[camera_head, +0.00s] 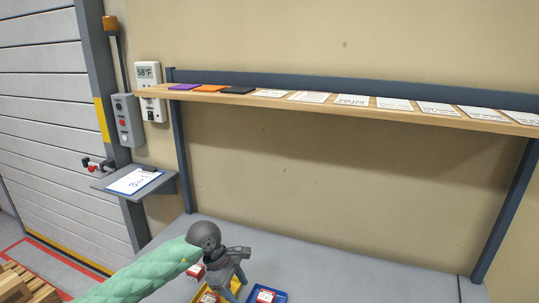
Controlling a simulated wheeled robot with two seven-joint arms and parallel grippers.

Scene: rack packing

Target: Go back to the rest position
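My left arm comes in from the lower left in a green padded sleeve. Its gripper (233,288) points down over the table at the bottom middle. The fingers look spread apart, with nothing visible between them. A yellow tray (202,297) lies under and beside the gripper, partly hidden by it. My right gripper is not in view.
A blue tray (281,297) holding a red-and-white box (265,296) sits right of the gripper. The grey table (370,280) is clear farther right. A wooden shelf (330,107) with cards spans the wall above. A clipboard ledge (160,186) juts out at left.

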